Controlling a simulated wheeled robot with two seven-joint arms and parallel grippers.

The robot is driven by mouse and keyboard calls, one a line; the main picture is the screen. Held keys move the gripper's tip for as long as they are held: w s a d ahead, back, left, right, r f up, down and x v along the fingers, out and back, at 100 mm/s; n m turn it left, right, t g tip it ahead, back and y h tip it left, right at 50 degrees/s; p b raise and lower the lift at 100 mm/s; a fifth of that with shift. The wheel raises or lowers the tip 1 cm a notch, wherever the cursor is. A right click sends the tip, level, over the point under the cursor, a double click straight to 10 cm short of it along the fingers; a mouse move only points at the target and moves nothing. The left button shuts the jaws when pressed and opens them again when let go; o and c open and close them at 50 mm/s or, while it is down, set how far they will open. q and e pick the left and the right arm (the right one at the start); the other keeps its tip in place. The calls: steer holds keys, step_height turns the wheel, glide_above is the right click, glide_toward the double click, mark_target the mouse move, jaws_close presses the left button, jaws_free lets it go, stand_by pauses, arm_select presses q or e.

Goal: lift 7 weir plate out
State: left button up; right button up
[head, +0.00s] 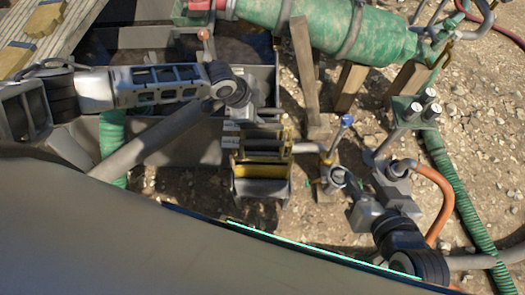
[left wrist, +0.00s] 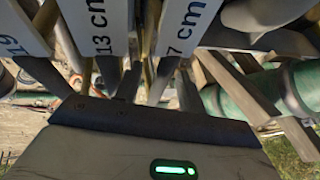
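The 7 cm weir plate (left wrist: 187,25) is a pale grey plate with dark lettering at the top of the left wrist view. The 13 cm plate (left wrist: 97,22) stands to its left, with a 19 plate (left wrist: 18,35) further left. In the head view the yellow and dark plate rack (head: 262,168) stands at the centre. My left gripper (head: 250,118) is over the rack's far end, close to the pale plate tops. Its fingertips are not clear, and I cannot tell whether they touch a plate. My right gripper (head: 338,176) is beside the blue-knobbed valve, its fingers too small to read.
A valve lever with a blue knob (head: 347,120) stands right of the rack. A large green cylinder (head: 330,28) on wooden posts lies behind. A green hose (head: 460,190) and an orange hose (head: 444,205) run at the right. Stony ground shows between rack and valve.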

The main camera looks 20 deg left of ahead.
arm_select(q)
jaws_close()
arm_select(e)
steer(key=shift+w+r, duration=0.15)
